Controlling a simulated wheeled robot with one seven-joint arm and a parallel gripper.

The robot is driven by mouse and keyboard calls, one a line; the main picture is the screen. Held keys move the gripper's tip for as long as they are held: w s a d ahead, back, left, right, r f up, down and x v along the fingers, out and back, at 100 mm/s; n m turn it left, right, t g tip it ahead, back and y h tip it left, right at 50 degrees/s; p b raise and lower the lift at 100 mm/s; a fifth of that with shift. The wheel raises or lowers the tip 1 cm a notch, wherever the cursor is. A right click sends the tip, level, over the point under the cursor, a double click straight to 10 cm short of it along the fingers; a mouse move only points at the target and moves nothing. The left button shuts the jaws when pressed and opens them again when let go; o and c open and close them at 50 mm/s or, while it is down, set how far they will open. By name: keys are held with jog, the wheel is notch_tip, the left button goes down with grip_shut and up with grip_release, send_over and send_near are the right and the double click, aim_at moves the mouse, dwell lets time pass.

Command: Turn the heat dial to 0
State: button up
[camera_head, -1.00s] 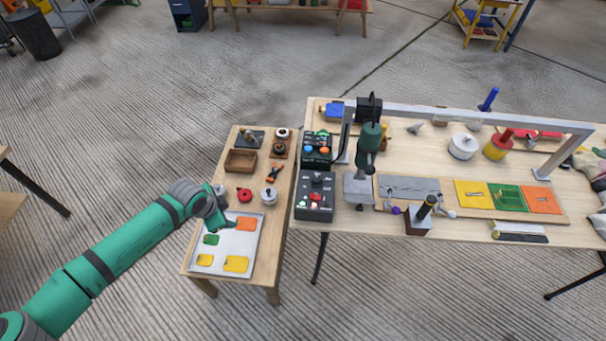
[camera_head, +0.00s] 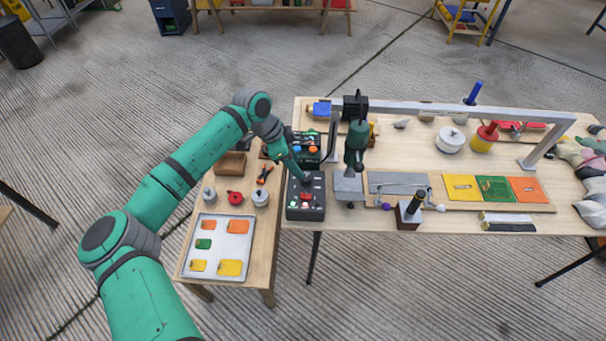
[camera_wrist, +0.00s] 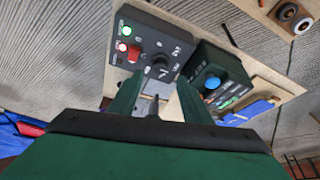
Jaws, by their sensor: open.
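The dark control box (camera_head: 307,213) stands at the left end of the long table, with a red button (camera_head: 306,197) and lit indicators on its top. Its black dial (camera_head: 308,181) is near the far side of that panel. In the wrist view the dial (camera_wrist: 160,69) has a pale pointer line and markings around it, too small to read surely. My gripper (camera_head: 299,174) is open and empty, close above the box by the dial. In the wrist view my gripper (camera_wrist: 157,98) has its two fingers apart, with the dial just beyond their tips.
A second box (camera_head: 311,158) with blue and orange knobs stands right behind; its blue knob (camera_wrist: 212,83) is near one finger in the wrist view. A green press (camera_head: 356,145) stands to the right. A tray (camera_head: 214,268) with coloured plates lies on the small table.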

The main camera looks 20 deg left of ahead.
aim_at(306, 180)
jog(key=x, duration=0.6)
jog(key=shift+f, duration=0.35)
jog(key=shift+c, duration=0.6)
jog(key=c, duration=0.9)
